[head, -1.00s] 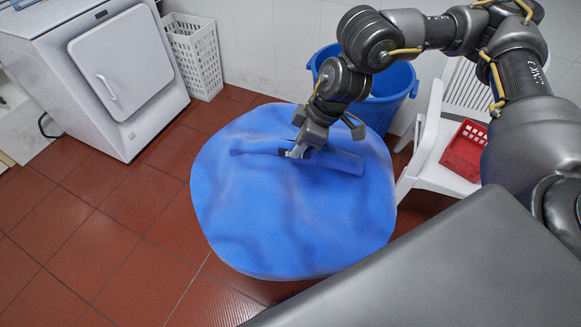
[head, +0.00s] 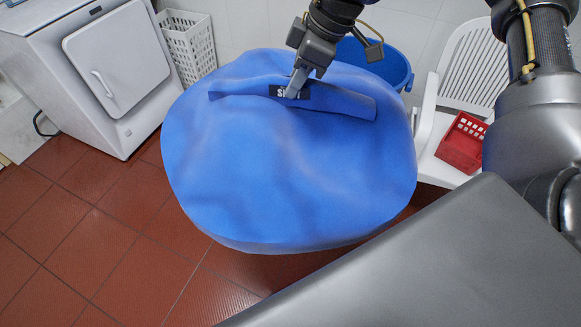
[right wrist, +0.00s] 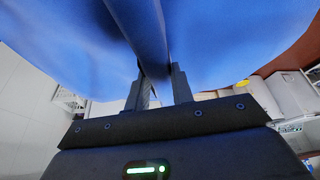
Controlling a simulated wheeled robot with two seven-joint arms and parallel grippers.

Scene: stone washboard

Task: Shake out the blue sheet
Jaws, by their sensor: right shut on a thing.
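The blue sheet (head: 290,175) is spread out as a broad, wavy, rounded shape in the middle of the head view, with a raised fold along its upper part. My right gripper (head: 292,92) is shut on that fold, near its middle. The sheet appears to hang above the floor. In the right wrist view the two fingers (right wrist: 158,92) pinch a ridge of the sheet (right wrist: 215,45), which fills the upper part of the picture. My left gripper is not in view.
A white machine (head: 100,75) stands at the left, with a white basket (head: 190,45) beside it. A blue bucket (head: 398,72) stands behind the sheet. A white chair (head: 485,65) holds a red basket (head: 463,142) at the right. Red floor tiles (head: 95,265) are clear at the lower left.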

